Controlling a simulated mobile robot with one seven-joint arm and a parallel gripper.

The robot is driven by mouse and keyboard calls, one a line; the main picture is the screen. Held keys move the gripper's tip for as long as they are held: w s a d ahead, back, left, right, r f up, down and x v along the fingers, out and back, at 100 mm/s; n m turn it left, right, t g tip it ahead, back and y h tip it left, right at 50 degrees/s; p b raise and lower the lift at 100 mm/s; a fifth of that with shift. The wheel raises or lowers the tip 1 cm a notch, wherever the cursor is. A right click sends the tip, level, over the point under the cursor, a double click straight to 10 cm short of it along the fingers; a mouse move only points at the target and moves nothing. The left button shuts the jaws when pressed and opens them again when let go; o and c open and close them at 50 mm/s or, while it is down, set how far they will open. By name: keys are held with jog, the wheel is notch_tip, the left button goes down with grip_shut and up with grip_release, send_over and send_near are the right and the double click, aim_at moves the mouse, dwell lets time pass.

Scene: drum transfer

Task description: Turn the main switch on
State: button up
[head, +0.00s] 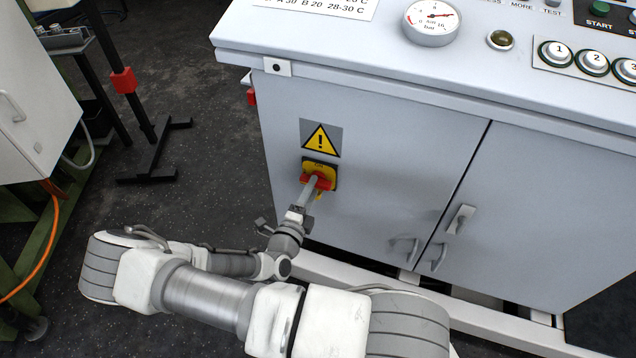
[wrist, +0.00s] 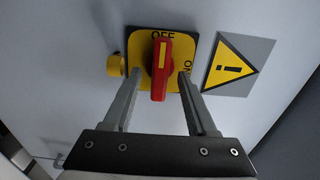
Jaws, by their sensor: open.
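The main switch is a red rotary handle (wrist: 162,84) on a yellow plate (wrist: 135,47), set in the grey cabinet door. In the wrist view the plate is marked OFF at the top and ON at the right; the handle's yellow stripe lines up with OFF. My gripper (wrist: 160,76) is open, with one finger on each side of the handle. A gap shows on both sides in the wrist view. In the head view my gripper (head: 311,186) reaches up to the switch (head: 329,171) and partly hides it.
A yellow warning triangle (head: 320,138) is just above the switch. The console top (head: 470,52) with a gauge (head: 432,20) and buttons overhangs the doors. Door handles (head: 460,219) stick out at the right. A white base rail (head: 480,320) runs below. Dark floor lies left.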

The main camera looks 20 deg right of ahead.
jog(key=shift+w+d, duration=0.5)
grip_shut()
